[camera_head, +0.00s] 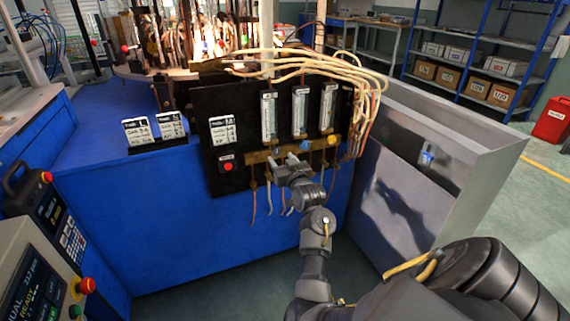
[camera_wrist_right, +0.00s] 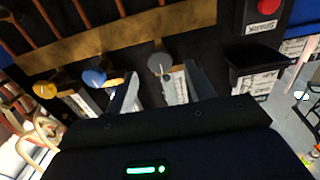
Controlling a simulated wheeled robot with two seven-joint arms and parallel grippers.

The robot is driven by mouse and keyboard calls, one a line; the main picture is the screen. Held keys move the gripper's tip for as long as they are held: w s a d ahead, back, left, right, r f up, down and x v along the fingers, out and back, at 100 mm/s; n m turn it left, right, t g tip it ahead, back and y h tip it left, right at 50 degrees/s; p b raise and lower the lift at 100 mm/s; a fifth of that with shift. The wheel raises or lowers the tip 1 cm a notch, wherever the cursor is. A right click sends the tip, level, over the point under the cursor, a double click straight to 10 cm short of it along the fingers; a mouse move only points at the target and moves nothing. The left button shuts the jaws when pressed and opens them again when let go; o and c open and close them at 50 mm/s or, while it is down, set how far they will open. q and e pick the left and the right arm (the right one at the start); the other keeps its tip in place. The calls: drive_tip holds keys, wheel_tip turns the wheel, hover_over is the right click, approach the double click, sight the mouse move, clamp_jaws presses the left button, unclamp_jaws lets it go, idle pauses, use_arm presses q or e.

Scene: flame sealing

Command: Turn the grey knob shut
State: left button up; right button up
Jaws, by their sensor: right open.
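The grey knob (camera_wrist_right: 160,63) is a round disc on the brass bar (camera_wrist_right: 130,38) in the right wrist view. In the head view it is the leftmost knob (camera_head: 277,148), under the left flow tube. My right gripper (camera_head: 288,164) is open in front of the bar. In the right wrist view its fingertips (camera_wrist_right: 161,72) stand on either side of the grey knob, with gaps visible; I cannot tell whether either finger touches it. My left gripper is not in view.
The blue knob (camera_wrist_right: 95,77) sits close beside one finger, with the yellow knob (camera_wrist_right: 44,90) beyond it. A red button (camera_head: 228,167) is on the black panel (camera_head: 205,115). Loose yellow tubes (camera_head: 350,68) loop over the panel's right side. A grey metal bin (camera_head: 480,165) stands right.

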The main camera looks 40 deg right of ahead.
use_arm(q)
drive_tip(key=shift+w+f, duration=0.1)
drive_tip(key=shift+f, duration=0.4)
use_arm(e)
drive_tip(key=v, duration=0.3)
drive_tip(key=shift+s+a, duration=0.1)
drive_tip(key=shift+s, duration=0.1)
